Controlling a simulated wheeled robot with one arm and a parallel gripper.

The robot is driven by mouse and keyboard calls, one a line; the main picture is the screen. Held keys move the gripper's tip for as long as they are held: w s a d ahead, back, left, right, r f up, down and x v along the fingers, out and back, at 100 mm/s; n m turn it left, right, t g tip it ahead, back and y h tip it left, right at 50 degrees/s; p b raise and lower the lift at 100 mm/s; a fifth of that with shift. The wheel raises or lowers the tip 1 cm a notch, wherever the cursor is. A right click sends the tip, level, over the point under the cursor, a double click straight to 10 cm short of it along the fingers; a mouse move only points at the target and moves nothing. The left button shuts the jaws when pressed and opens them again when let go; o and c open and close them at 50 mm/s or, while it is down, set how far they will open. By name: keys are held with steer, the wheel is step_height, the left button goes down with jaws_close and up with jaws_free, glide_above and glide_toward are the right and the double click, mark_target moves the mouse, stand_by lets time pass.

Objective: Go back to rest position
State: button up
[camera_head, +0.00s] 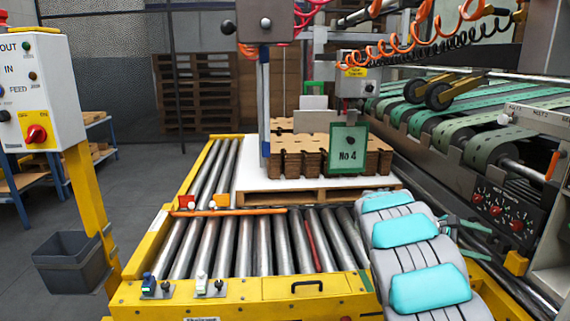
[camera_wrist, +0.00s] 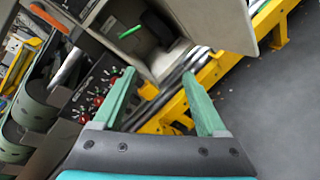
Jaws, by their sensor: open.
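My gripper (camera_wrist: 162,82) shows in the wrist view with its two green fingers spread wide apart and nothing between them. In the head view my arm, grey with teal pads, rises at the lower right. Its far end reaches toward the machine side, where only small green parts of the gripper (camera_head: 462,228) show behind the arm. In the wrist view the fingers point toward a grey machine housing and the yellow frame (camera_wrist: 180,108). I cannot see the fingers touching anything.
A belt machine with a knob panel (camera_head: 500,208) stands close on the right. A control box (camera_head: 38,92) and grey bin (camera_head: 75,262) stand left.

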steer(key=s+a+m+g+y, duration=0.1)
steer(key=s+a+m+y, duration=0.15)
steer(key=s+a, duration=0.55)
steer(key=s+a+m+y, duration=0.2)
steer(key=s+a+y, duration=0.2)
steer(key=s, duration=0.8)
steer(key=s+a+f+m+y, duration=0.1)
steer(key=s+a+f+y, duration=0.2)
steer(key=s+a, duration=0.7)
steer(key=s+a+f+m+t+y, duration=0.1)
steer(key=s+a+f+y, duration=0.2)
steer(key=s+a, duration=0.8)
steer(key=a+y, duration=0.2)
steer(key=a, duration=0.1)
steer(key=shift+a+f, duration=0.15)
steer(key=shift+f, duration=0.05)
steer(key=shift+w+m+y, duration=0.1)
steer(key=shift+m+y, duration=0.15)
